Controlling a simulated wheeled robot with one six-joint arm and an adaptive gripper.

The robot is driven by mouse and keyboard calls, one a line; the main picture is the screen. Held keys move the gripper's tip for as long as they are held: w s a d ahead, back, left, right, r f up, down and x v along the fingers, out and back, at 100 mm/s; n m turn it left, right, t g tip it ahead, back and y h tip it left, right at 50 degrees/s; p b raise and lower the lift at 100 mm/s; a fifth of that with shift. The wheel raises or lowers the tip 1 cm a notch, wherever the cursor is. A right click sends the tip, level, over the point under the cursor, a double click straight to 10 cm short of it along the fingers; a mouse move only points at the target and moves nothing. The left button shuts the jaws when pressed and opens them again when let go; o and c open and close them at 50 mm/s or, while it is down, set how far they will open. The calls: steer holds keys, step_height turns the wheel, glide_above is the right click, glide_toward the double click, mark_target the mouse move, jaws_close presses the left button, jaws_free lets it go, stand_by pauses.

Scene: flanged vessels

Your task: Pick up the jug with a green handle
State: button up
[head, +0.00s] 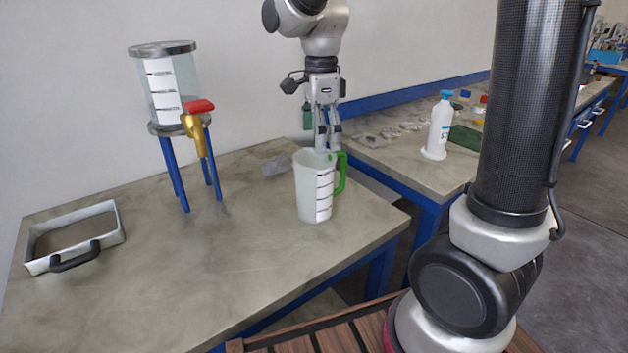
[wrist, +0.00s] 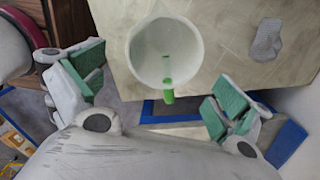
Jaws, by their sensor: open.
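The white jug (head: 312,187) with a graduated scale stands upright on the grey table, near its right edge. Its green handle (head: 342,172) points to the right in the head view. My gripper (head: 328,148) points down just above and behind the jug's rim, near the handle. In the wrist view the jug (wrist: 146,62) shows from above, with the green handle (wrist: 168,97) toward the space between my open jaws. The gripper (wrist: 158,92) is open and empty, its green-padded fingers wide apart on either side of the handle.
A clear tank (head: 172,90) with a red-handled tap stands on blue legs at the left. A tray (head: 75,237) lies at the table's far left. A grey crumpled piece (head: 277,165) lies behind the jug. A white bottle (head: 438,130) stands on the second table.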

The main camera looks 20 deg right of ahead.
mark_target(318, 157)
steer(key=shift+m, duration=0.8)
steer(key=shift+s+f, duration=0.1)
steer(key=shift+f, duration=0.1)
steer(key=f, duration=0.7)
steer(key=shift+a+f, duration=0.2)
steer(key=shift+c, duration=0.4)
steer(key=c, duration=1.2)
